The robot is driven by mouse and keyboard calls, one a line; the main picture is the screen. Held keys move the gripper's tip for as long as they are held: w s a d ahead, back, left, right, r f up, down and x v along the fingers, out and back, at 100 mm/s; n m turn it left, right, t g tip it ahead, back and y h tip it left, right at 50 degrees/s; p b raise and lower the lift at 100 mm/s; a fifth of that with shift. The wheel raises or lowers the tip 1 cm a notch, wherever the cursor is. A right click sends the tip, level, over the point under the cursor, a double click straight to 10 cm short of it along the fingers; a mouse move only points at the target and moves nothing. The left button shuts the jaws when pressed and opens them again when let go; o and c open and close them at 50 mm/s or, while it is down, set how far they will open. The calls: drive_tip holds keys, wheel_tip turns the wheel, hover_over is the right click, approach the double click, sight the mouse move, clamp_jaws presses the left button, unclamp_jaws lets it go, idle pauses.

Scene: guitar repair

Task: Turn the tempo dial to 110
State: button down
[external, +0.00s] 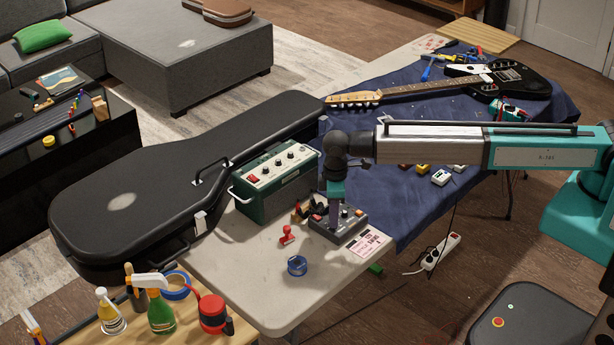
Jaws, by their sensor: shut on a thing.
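The grey box with several controls on its top (350,228), likely the device with the tempo dial, sits near the front right of the pale table. My gripper (335,214) points down at its top from above. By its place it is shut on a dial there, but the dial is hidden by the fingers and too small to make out. The dial's number cannot be read in this view.
A green amplifier (276,185) stands behind the box, next to a black guitar case (150,190). A red stamp-like item (287,235), a blue roll (297,265) and a printed card (369,242) lie close by. An electric guitar (495,75) lies on blue cloth.

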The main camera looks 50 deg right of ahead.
drive_tip(key=c, duration=1.7)
unclamp_jaws()
drive_tip(key=shift+o, duration=0.2)
drive_tip(key=shift+r, duration=0.1)
wheel_tip(320, 180, up, 14)
drive_tip(key=b, duration=0.3)
drive_tip(key=shift+f, duration=0.2)
